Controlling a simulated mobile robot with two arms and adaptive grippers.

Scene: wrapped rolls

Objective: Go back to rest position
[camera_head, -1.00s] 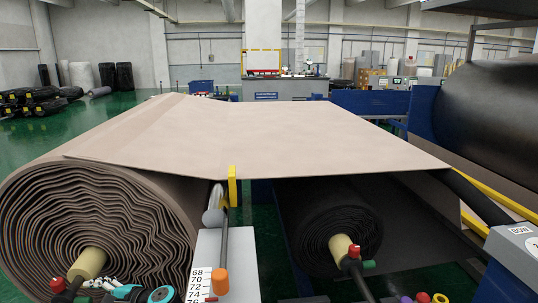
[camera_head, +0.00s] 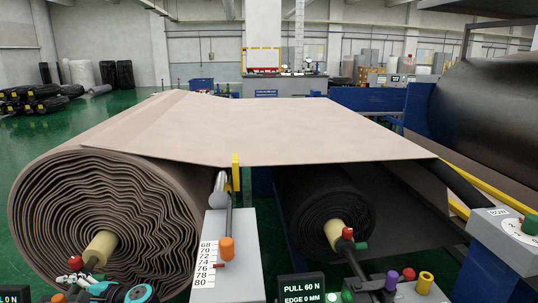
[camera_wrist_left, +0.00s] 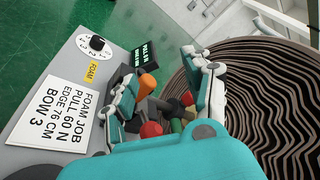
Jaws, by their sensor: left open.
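My left gripper (camera_head: 78,282) is at the lower left of the head view, in front of the large brown roll (camera_head: 52,225). In the left wrist view its two teal-and-grey fingers (camera_wrist_left: 160,70) are spread apart. Nothing shows clasped between them. Orange, red and green knobs (camera_wrist_left: 150,108) appear behind and between the fingers, and I cannot tell whether any touch. The brown roll's layered end (camera_wrist_left: 270,100) fills the right of that view. My right gripper is not in view.
A dark roll (camera_head: 315,215) lies under the stretched beige sheet (camera_head: 270,130). A control box (camera_head: 510,240) is at right.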

